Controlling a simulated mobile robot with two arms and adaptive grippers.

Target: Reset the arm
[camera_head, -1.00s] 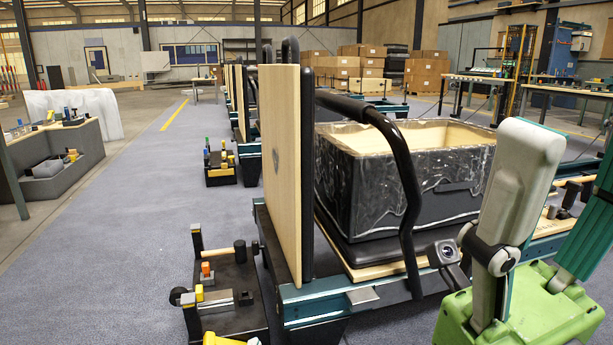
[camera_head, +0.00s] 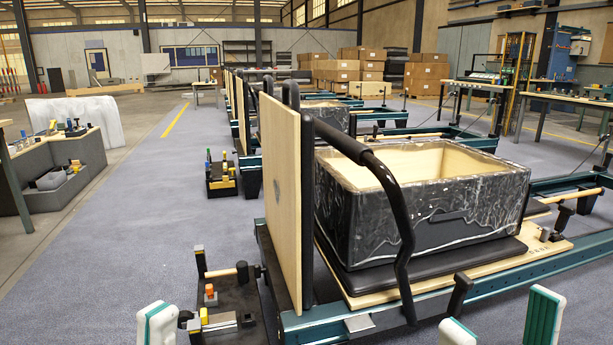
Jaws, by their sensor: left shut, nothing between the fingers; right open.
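My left gripper (camera_head: 157,323) shows at the bottom left edge as pale fingertips pressed together with a green strip between them. It is shut and empty, in front of the small tool caddy. My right gripper (camera_head: 502,325) shows at the bottom right as two separate pale fingertips with green pads. It is open, with nothing between the fingers. Both arms behind the fingertips are out of the frame. No held object is seen in either gripper.
A reformer with a wooden board (camera_head: 281,190), a black curved handle (camera_head: 395,190) and a film-wrapped black box (camera_head: 440,205) stands close ahead. A tool caddy (camera_head: 232,292) sits at its left. Cardboard boxes (camera_head: 345,70) are at the back. The left floor aisle (camera_head: 130,225) is clear.

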